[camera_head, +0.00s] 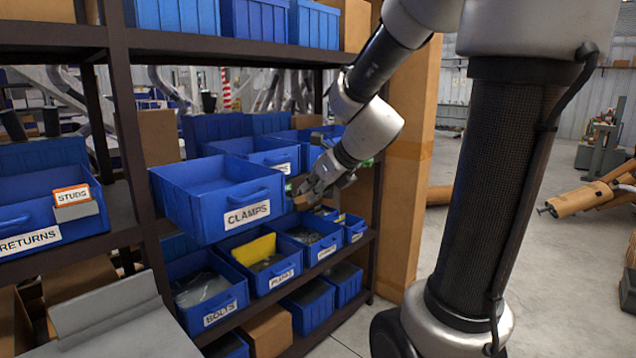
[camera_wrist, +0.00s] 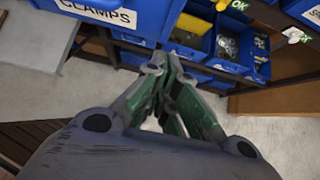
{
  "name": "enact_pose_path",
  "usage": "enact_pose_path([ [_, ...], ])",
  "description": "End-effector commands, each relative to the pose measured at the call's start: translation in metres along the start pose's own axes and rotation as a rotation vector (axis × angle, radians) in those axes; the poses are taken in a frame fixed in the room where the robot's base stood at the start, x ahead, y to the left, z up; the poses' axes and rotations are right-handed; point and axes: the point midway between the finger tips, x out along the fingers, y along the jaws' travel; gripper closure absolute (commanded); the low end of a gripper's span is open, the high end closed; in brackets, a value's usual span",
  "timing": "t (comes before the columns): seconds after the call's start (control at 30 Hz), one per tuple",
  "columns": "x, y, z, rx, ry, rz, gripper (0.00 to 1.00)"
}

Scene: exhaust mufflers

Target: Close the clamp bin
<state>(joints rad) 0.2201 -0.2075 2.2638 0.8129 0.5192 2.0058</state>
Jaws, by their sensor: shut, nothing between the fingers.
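The clamp bin (camera_head: 221,199) is a blue open-topped bin with a white "CLAMPS" label and a front handle. It sticks out well past the front of the shelf in the head view, pulled out. Its inside looks empty in the part I can see. Its front and label (camera_wrist: 97,12) show at the upper left of the wrist view. My gripper (camera_head: 303,199) is just right of the bin's front in the head view. In the wrist view my gripper (camera_wrist: 169,72) is shut and empty, with the fingertips together. I cannot tell whether it touches the bin.
Blue bins stand behind and beside it, one (camera_head: 258,152) just to the right. Below are a bolts bin (camera_head: 208,297) and a plugs bin (camera_head: 267,268). A returns bin (camera_head: 40,215) is at left. A cardboard-coloured panel (camera_head: 405,180) stands right. Floor (camera_head: 570,270) is open at right.

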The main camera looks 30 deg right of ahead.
Motion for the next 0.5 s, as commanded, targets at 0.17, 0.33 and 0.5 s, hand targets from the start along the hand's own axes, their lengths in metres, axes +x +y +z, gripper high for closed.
enact_pose_path([
  [0.17, 0.039, 0.0, -0.001, 0.001, 0.005, 0.002, 1.0],
  [0.33, 0.057, 0.001, 0.018, -0.004, 0.001, 0.002, 1.0],
  [0.5, 0.065, 0.0, 0.026, -0.003, 0.001, 0.0, 1.0],
])
